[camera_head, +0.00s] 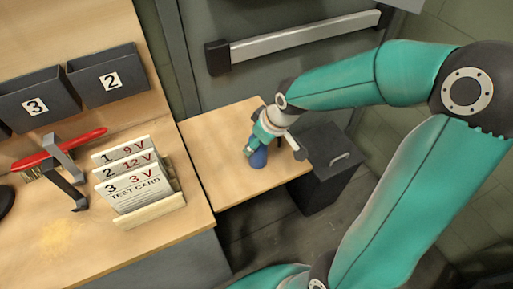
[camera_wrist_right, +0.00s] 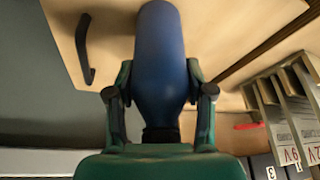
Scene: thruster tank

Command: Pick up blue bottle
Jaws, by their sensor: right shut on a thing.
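The blue bottle (camera_head: 258,159) is at the small wooden side table in the head view, mostly covered by my right gripper (camera_head: 256,146). In the right wrist view the bottle (camera_wrist_right: 160,55) runs from the top edge down between the two fingers, its dark narrow end towards my palm. My right gripper (camera_wrist_right: 159,100) is shut on the bottle, one finger on each side. Whether the bottle's base touches the table cannot be told. My left gripper is not in view.
The wooden side table (camera_head: 215,150) is otherwise clear. A dark cabinet (camera_head: 325,185) stands to its right. A door with a push bar (camera_head: 300,40) is behind.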

